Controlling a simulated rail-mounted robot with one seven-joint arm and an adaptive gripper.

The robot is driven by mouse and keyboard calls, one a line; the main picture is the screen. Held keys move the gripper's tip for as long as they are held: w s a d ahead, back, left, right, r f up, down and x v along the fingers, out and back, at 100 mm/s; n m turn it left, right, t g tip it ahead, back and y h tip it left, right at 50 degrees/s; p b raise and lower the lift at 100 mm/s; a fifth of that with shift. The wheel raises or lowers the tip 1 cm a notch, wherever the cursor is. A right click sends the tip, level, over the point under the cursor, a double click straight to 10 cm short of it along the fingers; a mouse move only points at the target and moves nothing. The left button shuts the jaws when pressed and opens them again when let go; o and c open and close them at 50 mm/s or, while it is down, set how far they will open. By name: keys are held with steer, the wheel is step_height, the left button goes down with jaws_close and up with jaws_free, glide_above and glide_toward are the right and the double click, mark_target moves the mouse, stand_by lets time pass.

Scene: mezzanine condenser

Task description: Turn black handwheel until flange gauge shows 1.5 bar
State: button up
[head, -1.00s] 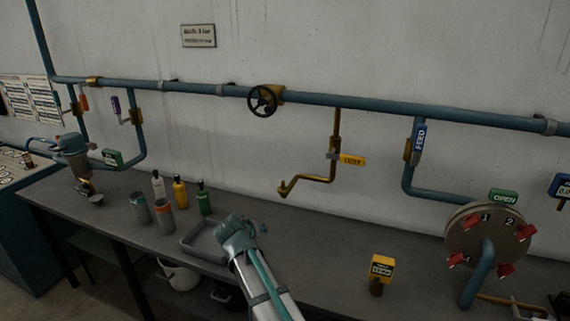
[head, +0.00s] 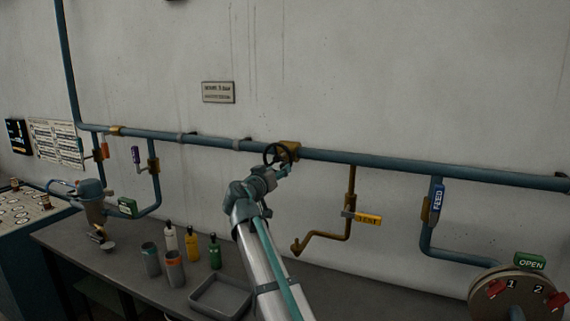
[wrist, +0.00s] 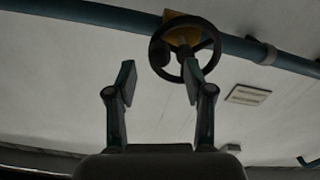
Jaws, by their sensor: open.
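The black handwheel (head: 277,154) sits on a brass valve body (head: 289,150) on the blue wall pipe. In the wrist view the handwheel (wrist: 185,49) shows near the top, just beyond my fingertips and nearer the right finger. My gripper (wrist: 160,85) is open and empty, its two fingers spread apart. In the head view my gripper (head: 284,172) is close below and right of the wheel's rim; I cannot tell if it touches.
A yellow-tagged brass branch pipe (head: 351,205) hangs right of my arm, and a blue-tagged feed valve (head: 434,204) farther right. Bottles (head: 192,246), cans and a grey tray (head: 221,297) stand on the bench. The wall around the wheel is clear.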

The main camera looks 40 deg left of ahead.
mark_target(275, 160)
steer(key=shift+p+x, duration=0.8)
steer(key=shift+x, duration=1.95)
jaws_close()
